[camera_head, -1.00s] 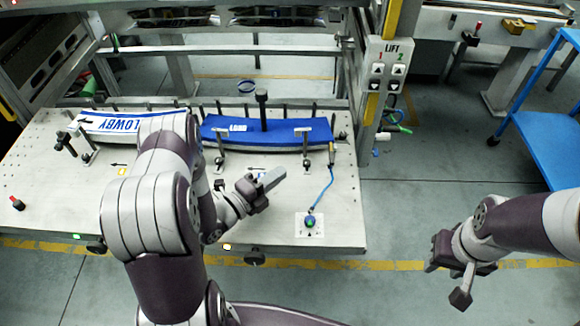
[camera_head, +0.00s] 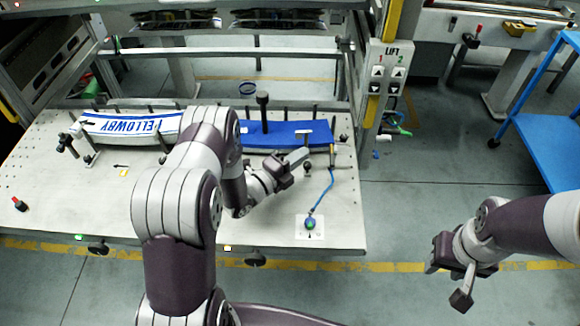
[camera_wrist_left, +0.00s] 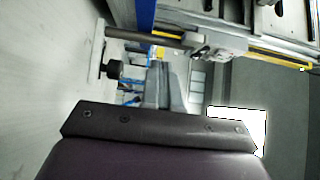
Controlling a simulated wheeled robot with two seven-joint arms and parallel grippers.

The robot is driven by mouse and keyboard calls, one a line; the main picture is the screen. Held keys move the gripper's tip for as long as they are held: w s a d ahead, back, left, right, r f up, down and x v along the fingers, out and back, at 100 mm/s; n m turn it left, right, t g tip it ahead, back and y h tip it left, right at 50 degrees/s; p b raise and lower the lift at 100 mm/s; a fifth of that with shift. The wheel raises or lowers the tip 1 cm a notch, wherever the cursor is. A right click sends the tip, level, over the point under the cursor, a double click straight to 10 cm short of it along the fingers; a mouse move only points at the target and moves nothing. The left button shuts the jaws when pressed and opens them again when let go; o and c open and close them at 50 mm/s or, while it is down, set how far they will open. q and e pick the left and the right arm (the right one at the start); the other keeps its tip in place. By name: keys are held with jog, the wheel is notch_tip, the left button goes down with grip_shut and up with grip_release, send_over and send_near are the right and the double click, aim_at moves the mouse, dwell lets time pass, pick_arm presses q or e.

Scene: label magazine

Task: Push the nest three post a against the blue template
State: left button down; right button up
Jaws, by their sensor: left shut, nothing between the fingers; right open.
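The blue template (camera_head: 305,132) lies along the back right of the pale table, partly hidden by my left arm. My left gripper (camera_head: 299,156) is shut and empty, just in front of the template's right part. A post with a dark knob (camera_head: 308,167) stands right beside its fingertips; I cannot tell whether they touch. In the left wrist view the shut fingers (camera_wrist_left: 165,85) point toward a grey rod (camera_wrist_left: 150,33) on a plate, with a black knob (camera_wrist_left: 113,69) below it and a blue edge (camera_wrist_left: 146,14) beyond. My right gripper (camera_head: 458,270) is open and empty, off the table.
A white template lettered FELLOWBY (camera_head: 140,124) lies at the back left. A tall black-topped post (camera_head: 263,104) rises at the blue template. A blue cable runs to a green button (camera_head: 309,224) at the front right. The lift control post (camera_head: 386,90) stands at the table's right.

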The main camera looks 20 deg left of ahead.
pick_arm(q)
jog(key=shift+w+a, duration=0.3)
jog(key=shift+w, duration=0.5)
jog(key=shift+w+a+f+b, duration=0.1)
jog(key=shift+w+f+b, duration=0.25)
jog(key=shift+b, duration=0.45)
jog(key=shift+w+r, duration=0.1)
jog(key=shift+r, duration=0.25)
jog(key=shift+w, duration=0.1)
